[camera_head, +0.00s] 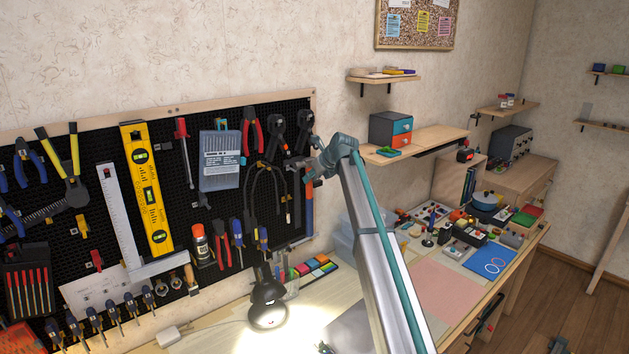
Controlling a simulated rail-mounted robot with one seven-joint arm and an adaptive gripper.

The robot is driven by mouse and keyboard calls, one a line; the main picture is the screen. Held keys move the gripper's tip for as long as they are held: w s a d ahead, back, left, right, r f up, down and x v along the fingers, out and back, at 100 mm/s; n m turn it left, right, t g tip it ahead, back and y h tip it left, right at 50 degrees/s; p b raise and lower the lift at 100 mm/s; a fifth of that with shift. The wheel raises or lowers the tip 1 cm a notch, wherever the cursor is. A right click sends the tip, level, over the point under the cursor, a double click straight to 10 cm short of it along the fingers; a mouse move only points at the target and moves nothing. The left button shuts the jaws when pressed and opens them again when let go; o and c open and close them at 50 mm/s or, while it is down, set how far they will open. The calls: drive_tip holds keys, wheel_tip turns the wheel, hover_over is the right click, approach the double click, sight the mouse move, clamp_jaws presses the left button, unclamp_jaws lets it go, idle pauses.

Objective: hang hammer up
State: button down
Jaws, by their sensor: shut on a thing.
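The hammer (309,208) is upright at the right edge of the black pegboard (95,160), with a red and blue handle hanging down. My gripper (314,176) is at the upper part of the hammer, in front of the board's right edge, and is shut on it. The gripper and arm partly cover the upper part of the hammer. I cannot tell whether the hammer touches a hook or the board.
Pliers, a yellow level (148,190), a grey case (221,160) and other tools crowd the board. A black lamp (267,300) stands below on the workbench. A wall shelf with a drawer box (390,130) is to the right. The right of the bench is cluttered.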

drive_tip(key=w+a, duration=0.1)
drive_tip(key=w+a+f, duration=0.1)
drive_tip(key=w+a, duration=0.1)
drive_tip(key=shift+w+a, duration=0.15)
idle(0.8)
idle(0.4)
drive_tip(key=c, duration=0.8)
unclamp_jaws()
drive_tip(key=shift+f, duration=0.1)
drive_tip(key=shift+c, duration=0.2)
